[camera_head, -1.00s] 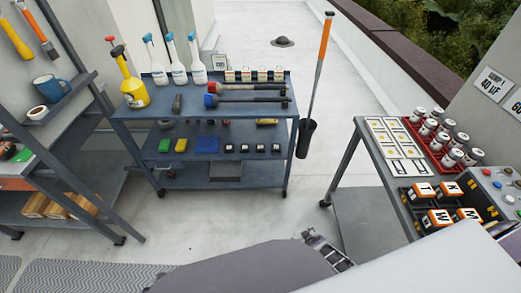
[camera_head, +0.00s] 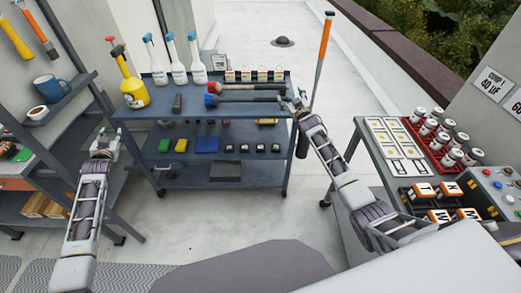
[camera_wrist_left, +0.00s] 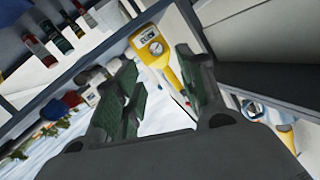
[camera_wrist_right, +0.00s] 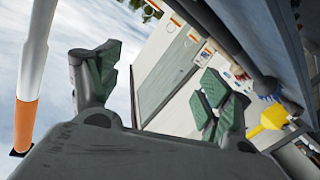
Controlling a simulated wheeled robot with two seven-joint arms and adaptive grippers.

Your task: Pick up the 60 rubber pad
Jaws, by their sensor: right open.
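Several small black blocks with pale tops (camera_head: 245,148) stand in a row on the cart's middle shelf, and a row of small pale-labelled blocks (camera_head: 253,76) stands at the back of its top. The labels are too small to read, so I cannot tell which is the 60 rubber pad. My right gripper (camera_head: 293,103) is open and empty by the cart's right end; its spread green-padded fingers show in the right wrist view (camera_wrist_right: 155,72). My left gripper (camera_head: 104,143) is left of the cart, open and empty, with fingers apart in the left wrist view (camera_wrist_left: 160,78).
Blue-handled tools (camera_head: 245,98) lie along the cart top (camera_head: 150,112), with bottles (camera_head: 175,60) at its left. A long orange-handled tool (camera_head: 322,55) stands at its right end. A table (camera_head: 372,165) with cards and jars stands right. Floor before the cart is clear.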

